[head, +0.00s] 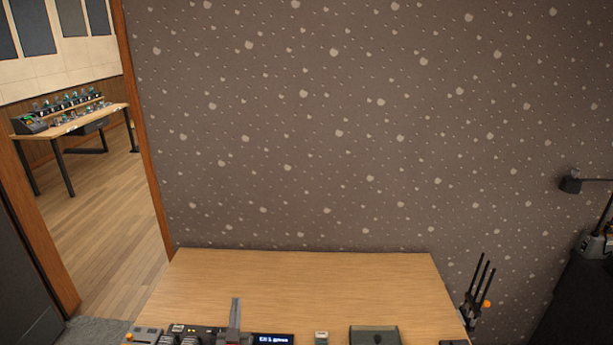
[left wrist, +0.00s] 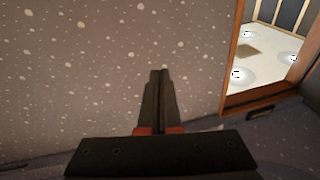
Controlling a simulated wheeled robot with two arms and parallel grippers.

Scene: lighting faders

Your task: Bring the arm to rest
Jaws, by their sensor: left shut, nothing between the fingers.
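My left gripper (head: 235,302) stands at the bottom of the head view, pointing up in front of the wooden table, near the lighting console. Its fingers are together with nothing between them. In the left wrist view, the shut dark fingers (left wrist: 158,95) show against the speckled wall, clear of any object. The lighting console (head: 190,333) lies along the table's near edge, cut off by the frame bottom; its faders are hard to make out. My right gripper is not in view.
The wooden table (head: 310,280) is bare behind the console. A dark green box (head: 374,335) sits at its near edge. Black rods (head: 478,287) stand by its right side. A brown speckled wall (head: 350,130) rises behind; a doorway opens at left onto another desk (head: 85,121).

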